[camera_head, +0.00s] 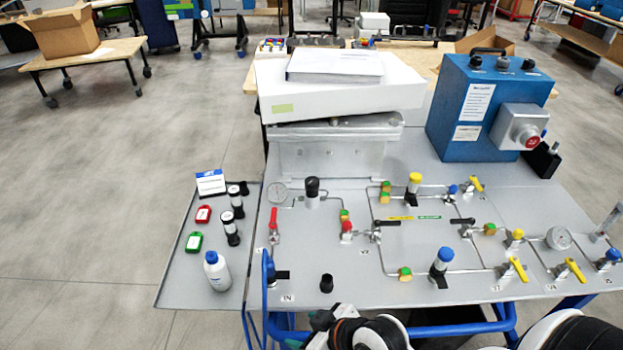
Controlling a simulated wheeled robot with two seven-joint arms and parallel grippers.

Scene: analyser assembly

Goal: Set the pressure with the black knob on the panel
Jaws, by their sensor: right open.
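The panel (345,262) is a light grey board with metal tubing, valves and gauges. My left gripper is not in view.
Red (273,222), blue-capped (441,262) and yellow-handled (516,268) valves stick up from the panel. A blue box (487,105) and a white box (340,98) stand behind. A side tray (178,270) at left holds a white bottle (216,271) and small items.

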